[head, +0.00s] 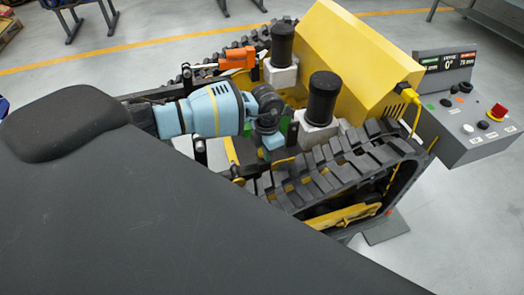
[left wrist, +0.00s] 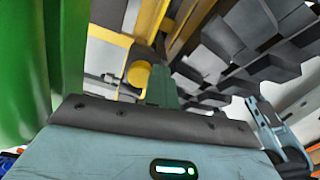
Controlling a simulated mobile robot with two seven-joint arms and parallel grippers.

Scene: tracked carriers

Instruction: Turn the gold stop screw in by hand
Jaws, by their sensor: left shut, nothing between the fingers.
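The gold stop screw (left wrist: 138,73) shows in the left wrist view as a round yellow-gold head beside my shut fingers. My left gripper (left wrist: 162,86) has its fingers together and empty, just right of the screw head; I cannot tell whether they touch it. In the head view my left gripper (head: 276,143) is down at the near end of the tracked carrier (head: 340,160), between its tracks. I cannot make out the screw there. My right gripper is not in view in the head view.
A yellow sloped housing (head: 350,55) and two black cylinders on pale blocks (head: 322,98) stand close beyond my gripper. An orange tool (head: 237,58) sits at the far track. A grey control panel (head: 460,110) is at the right. A green surface (left wrist: 25,70) fills the wrist view's left.

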